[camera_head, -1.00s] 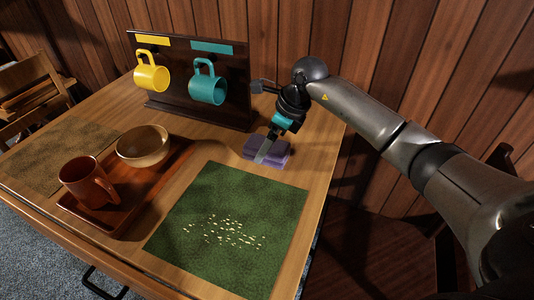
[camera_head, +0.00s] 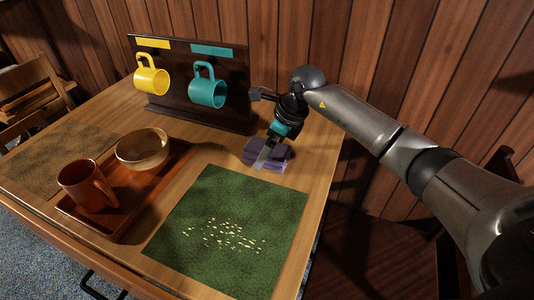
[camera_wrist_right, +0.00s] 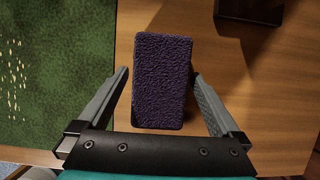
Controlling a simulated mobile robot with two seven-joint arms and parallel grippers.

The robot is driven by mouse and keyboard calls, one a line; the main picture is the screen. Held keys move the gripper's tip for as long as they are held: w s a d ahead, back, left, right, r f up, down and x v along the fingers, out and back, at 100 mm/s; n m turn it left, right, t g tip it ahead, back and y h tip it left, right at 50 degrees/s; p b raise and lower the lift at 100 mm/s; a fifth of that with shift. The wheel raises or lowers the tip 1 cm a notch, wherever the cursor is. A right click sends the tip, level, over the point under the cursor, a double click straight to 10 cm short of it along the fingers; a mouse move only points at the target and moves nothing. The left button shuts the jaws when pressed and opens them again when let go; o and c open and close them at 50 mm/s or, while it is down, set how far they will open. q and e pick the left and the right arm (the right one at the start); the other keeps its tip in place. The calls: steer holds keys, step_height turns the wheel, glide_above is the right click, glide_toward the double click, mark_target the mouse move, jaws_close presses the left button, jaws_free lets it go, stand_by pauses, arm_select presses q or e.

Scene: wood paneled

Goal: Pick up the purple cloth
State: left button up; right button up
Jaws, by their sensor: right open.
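The purple cloth (camera_head: 279,157) is a small folded block lying on the wooden table, just beyond the green mat's far right corner. In the right wrist view the cloth (camera_wrist_right: 162,80) lies between the two fingers, with its long side running away from the palm. My right gripper (camera_head: 264,158) is over the cloth, pointing down, and partly hides it in the head view. Its fingers (camera_wrist_right: 160,82) are open, one on each side of the cloth. Whether they touch it I cannot tell. My left gripper is not in view.
A green mat (camera_head: 215,205) with scattered crumbs lies in front. A brown tray (camera_head: 133,215) holds an orange mug (camera_head: 85,185) and a bowl (camera_head: 142,150). Behind stands a dark rack (camera_head: 180,104) with a yellow mug (camera_head: 150,78) and a teal mug (camera_head: 206,92). The table's right edge is close.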

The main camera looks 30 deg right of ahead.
steer(key=c, duration=1.2)
